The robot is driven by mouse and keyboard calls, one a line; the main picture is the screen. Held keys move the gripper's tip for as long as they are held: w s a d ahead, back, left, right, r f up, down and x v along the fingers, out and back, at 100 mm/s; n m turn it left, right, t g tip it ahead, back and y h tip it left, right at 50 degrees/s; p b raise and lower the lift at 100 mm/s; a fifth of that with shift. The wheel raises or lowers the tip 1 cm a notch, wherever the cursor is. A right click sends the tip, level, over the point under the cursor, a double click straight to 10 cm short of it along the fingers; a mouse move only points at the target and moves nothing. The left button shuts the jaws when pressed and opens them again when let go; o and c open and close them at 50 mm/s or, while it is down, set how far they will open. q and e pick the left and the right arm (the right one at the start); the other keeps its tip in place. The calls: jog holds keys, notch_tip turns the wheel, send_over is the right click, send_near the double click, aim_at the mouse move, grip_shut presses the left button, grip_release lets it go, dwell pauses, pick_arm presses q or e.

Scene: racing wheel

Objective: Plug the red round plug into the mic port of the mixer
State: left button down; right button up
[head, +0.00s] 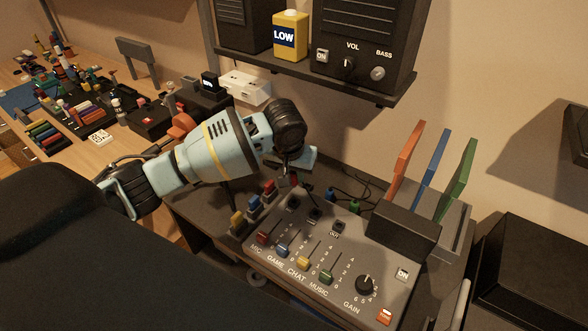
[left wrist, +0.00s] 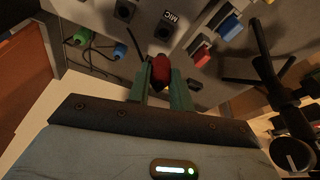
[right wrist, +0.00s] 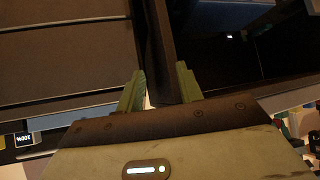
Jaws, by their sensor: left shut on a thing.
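The red round plug (left wrist: 161,66) is held between the fingertips of my left gripper (left wrist: 160,82) in the left wrist view. In the head view my left gripper (head: 291,168) is above the back left of the grey mixer (head: 345,290), and the plug (head: 293,181) shows partly below its fingers. A black port (head: 293,202) lies just below it. The MIC label (left wrist: 170,16) shows beyond the plug in the left wrist view. Contact between plug and port cannot be told. My right gripper (right wrist: 160,88) is open and empty, and outside the head view.
Blue (head: 330,193) and green (head: 355,206) plugs lie behind the mixer. Coloured switches (head: 253,203) stand at its left. Orange (head: 405,160), blue and green panels stand behind it on the right. A speaker shelf (head: 320,80) hangs above my left gripper.

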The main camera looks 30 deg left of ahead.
pick_arm(q)
jog(key=shift+f, duration=2.3)
jog(key=shift+f, duration=1.35)
dwell(1.0)
jog(key=c, duration=1.2)
grip_release()
jog(key=shift+o, duration=0.2)
jog(key=v, duration=0.8)
